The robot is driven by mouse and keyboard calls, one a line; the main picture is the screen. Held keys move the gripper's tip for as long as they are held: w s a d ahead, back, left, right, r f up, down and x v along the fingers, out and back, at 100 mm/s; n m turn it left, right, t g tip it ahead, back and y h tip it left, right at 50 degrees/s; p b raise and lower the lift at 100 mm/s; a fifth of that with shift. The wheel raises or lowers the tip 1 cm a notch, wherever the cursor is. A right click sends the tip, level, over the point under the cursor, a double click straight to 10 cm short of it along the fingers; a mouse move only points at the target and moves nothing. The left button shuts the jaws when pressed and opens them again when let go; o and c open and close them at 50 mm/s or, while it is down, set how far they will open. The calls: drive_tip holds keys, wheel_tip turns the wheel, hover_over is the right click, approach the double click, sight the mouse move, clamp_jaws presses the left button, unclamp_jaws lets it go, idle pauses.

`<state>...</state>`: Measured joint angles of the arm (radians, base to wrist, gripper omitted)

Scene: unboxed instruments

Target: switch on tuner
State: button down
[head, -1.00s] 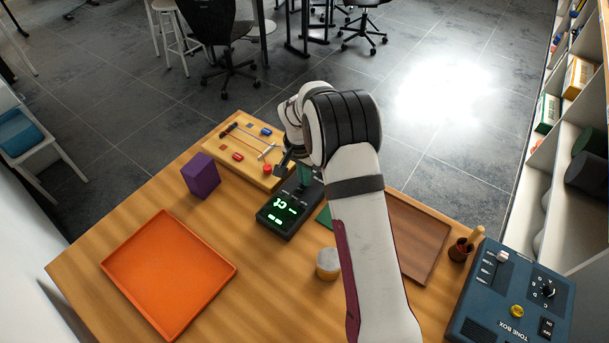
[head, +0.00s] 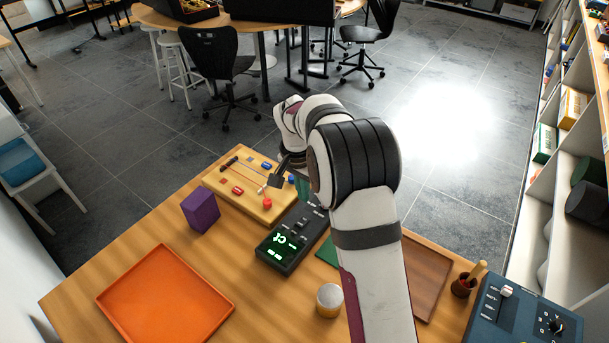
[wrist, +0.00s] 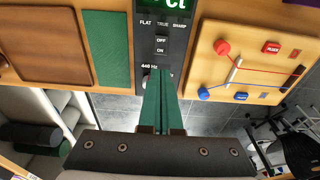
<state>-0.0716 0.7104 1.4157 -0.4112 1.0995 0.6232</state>
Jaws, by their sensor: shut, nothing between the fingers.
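The tuner (head: 293,238) is a black box lying on the wooden table, its display lit with green characters. In the wrist view the tuner (wrist: 171,28) shows the lit display at the top edge, FLAT, TRUE and SHARP marks, and a rocker switch (wrist: 161,45) marked OFF and ON. Which side of the rocker is pressed I cannot tell. My gripper (head: 303,188) is shut and empty, above the tuner's far end; its green fingers (wrist: 164,76) hide part of that end, near the 440 Hz mark.
A wooden board with strings (head: 250,190) lies left of the tuner. A purple block (head: 200,211), an orange tray (head: 165,295), a white-topped jar (head: 330,300), a brown tray (head: 428,275), a small pot (head: 462,286) and the tone box (head: 520,325) stand around.

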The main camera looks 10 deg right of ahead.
wheel_tip(320, 180, up, 6)
drive_tip(key=shift+w+d+r, duration=0.15)
drive_tip(key=shift+w+d, duration=0.1)
drive_tip(key=s+r+n, duration=0.1)
drive_tip(key=s+r, duration=0.5)
drive_tip(key=s, duration=0.5)
drive_tip(key=s+a+f+n+y, duration=0.1)
drive_tip(key=s, duration=1.2)
drive_tip(key=s+a+f+n+g+y, duration=0.1)
drive_tip(key=s, duration=1.1)
drive_tip(key=shift+s+a+f+y, duration=0.3)
drive_tip(key=shift+s+f+y, duration=0.05)
drive_tip(key=shift+y, duration=0.05)
